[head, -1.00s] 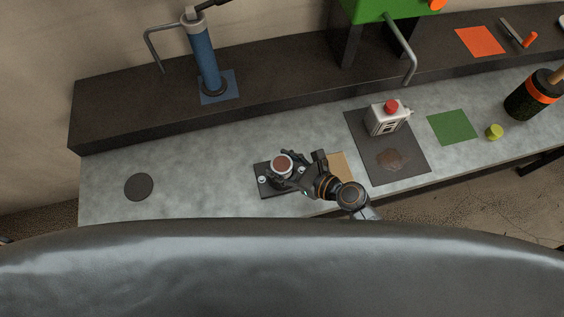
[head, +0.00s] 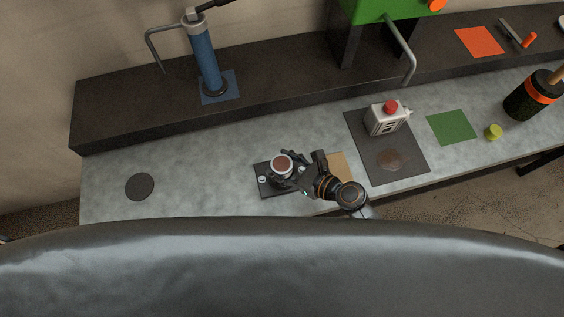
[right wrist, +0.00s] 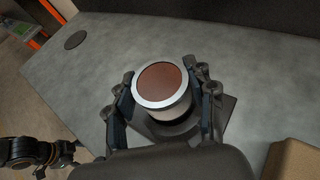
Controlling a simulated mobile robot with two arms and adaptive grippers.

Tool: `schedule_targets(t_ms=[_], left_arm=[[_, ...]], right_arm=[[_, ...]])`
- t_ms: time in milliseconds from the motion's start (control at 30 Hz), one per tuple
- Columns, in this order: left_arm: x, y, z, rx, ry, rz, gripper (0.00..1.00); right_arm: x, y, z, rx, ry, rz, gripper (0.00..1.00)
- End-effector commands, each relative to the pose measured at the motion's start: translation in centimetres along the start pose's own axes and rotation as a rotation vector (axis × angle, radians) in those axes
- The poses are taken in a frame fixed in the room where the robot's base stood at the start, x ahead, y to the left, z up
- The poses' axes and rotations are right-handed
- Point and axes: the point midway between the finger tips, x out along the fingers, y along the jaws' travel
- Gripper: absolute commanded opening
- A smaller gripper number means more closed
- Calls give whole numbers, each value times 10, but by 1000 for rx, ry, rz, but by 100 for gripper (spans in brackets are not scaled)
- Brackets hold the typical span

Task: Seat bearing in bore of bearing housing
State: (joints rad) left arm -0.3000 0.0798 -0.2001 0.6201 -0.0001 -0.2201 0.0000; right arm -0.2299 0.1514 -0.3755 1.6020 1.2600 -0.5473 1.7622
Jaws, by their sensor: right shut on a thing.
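The bearing (head: 281,166) is a pale metal ring with a reddish-brown round face. It shows large in the right wrist view (right wrist: 163,86), upright with its face up. My right gripper (head: 284,171) is shut on it, a finger on either side. Below it is the dark housing (head: 265,190), a flat base with a bright bolt at its left end. The bore is hidden by the bearing and fingers, so I cannot tell how deep the bearing sits. A dark arm part, seemingly my left one, shows at the lower left of the right wrist view; its fingers are unclear.
A tan block (head: 338,165) is right of the gripper. A dark mat (head: 408,167) holds a white can (head: 385,118) with a red cap. A dark disc (head: 140,187) lies at left. The grey counter (head: 200,160) between disc and housing is clear; a raised ledge (head: 150,105) runs behind.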

Motion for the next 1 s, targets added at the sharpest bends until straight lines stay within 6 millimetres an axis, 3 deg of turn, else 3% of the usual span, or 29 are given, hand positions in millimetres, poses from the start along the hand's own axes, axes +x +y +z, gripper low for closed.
schedule_targets(t_ms=[433, 1000], left_arm=[[7, 0, 1, 0, 0, 0, 71], [-1, 0, 0, 0, 0, 0, 71]], right_arm=[[4, 0, -7, 0, -2, -1, 10], [0, 0, 0, 0, -2, 0, 10]])
